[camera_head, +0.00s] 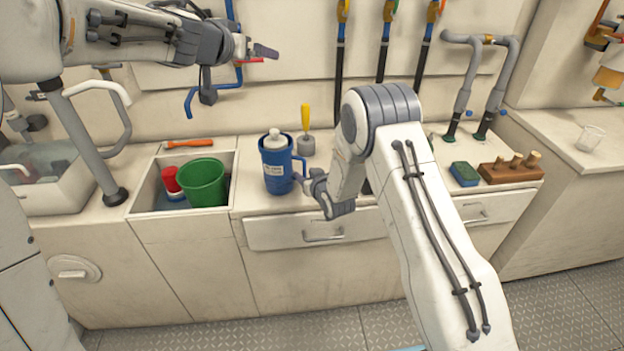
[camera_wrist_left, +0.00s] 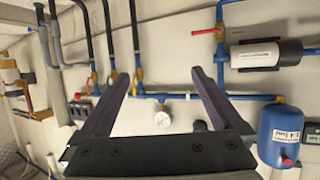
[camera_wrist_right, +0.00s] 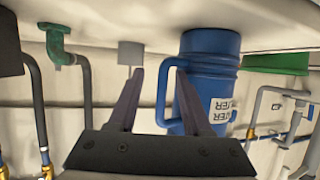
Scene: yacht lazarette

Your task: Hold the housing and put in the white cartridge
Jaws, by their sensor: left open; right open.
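The blue housing (camera_head: 278,172), a jug-like body with a label and a side handle, stands upright on the counter. A white knobbed piece (camera_head: 275,138), which looks like the white cartridge, shows in its top; how deep it sits is hidden. My right gripper (camera_head: 311,186) is open at the housing's handle. In the right wrist view, which is upside down, the handle (camera_wrist_right: 164,98) of the housing shows between the open fingers (camera_wrist_right: 159,70); contact cannot be told. My left gripper (camera_wrist_left: 160,72) is open and empty, raised before the wall at upper left in the head view.
A sink with a green bucket (camera_head: 203,182) and red container (camera_head: 171,180) lies left of the housing. A yellow-handled tool (camera_head: 305,120) stands behind it. Pipes run along the wall.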

